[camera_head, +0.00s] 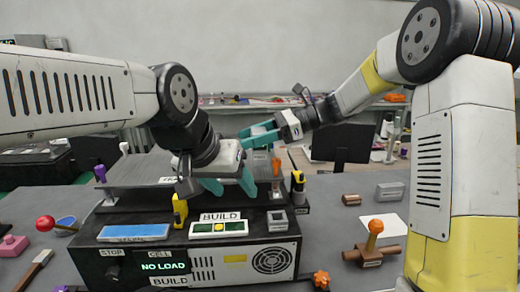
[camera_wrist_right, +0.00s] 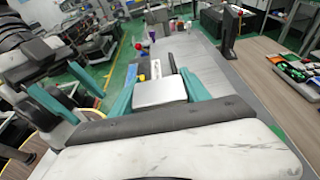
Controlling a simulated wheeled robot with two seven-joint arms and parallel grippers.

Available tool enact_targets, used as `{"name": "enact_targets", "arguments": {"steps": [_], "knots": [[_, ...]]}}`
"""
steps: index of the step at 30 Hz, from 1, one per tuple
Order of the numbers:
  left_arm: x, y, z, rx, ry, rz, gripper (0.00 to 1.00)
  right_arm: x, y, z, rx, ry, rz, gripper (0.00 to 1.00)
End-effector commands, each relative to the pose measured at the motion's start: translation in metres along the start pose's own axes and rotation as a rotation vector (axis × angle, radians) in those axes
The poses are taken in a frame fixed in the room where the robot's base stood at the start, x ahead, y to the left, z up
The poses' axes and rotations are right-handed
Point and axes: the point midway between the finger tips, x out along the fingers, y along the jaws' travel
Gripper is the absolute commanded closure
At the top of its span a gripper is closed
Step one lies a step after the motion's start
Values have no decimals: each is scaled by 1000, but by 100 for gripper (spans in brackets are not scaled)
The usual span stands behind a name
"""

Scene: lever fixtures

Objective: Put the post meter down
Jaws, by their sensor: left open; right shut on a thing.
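My right gripper (camera_head: 262,134) is raised above the back of the dark machine in the head view. In the right wrist view its teal fingers (camera_wrist_right: 158,98) are shut on a pale grey box (camera_wrist_right: 160,92), which looks like the post meter. In the head view I cannot make out the held box clearly. My left gripper (camera_head: 229,188) is open and empty, fingers pointing down, above the machine's front part. The black machine (camera_head: 215,264) carries a green "NO LOAD" display (camera_head: 163,268) and STOP, CELL and BUILD labels.
On the machine sit a blue plate (camera_head: 135,232), a pale plate with a yellow middle (camera_head: 218,229) and a small grey block (camera_head: 277,219). An orange-knobbed lever (camera_head: 375,238) stands right, a red-knobbed one (camera_head: 46,223) left.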

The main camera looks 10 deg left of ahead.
Motion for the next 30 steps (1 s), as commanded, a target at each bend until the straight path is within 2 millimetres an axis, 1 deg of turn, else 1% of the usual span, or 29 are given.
{"name": "enact_targets", "arguments": {"steps": [3,6,16,17,18,20,30], "knots": [[0,0,0,0,0,0,42,6,0,-18,4,0,2,100],[0,0,0,0,0,0,42,9,1,-28,2,-1,2,100],[0,0,0,0,0,0,42,10,0,-30,1,-1,1,100],[0,0,0,0,0,0,42,10,0,-31,1,0,1,44],[0,0,0,0,0,0,42,10,0,-31,1,0,1,36],[0,0,0,0,0,0,42,10,0,-31,1,0,1,24],[0,0,0,0,0,0,42,9,0,-29,0,0,1,24]]}}
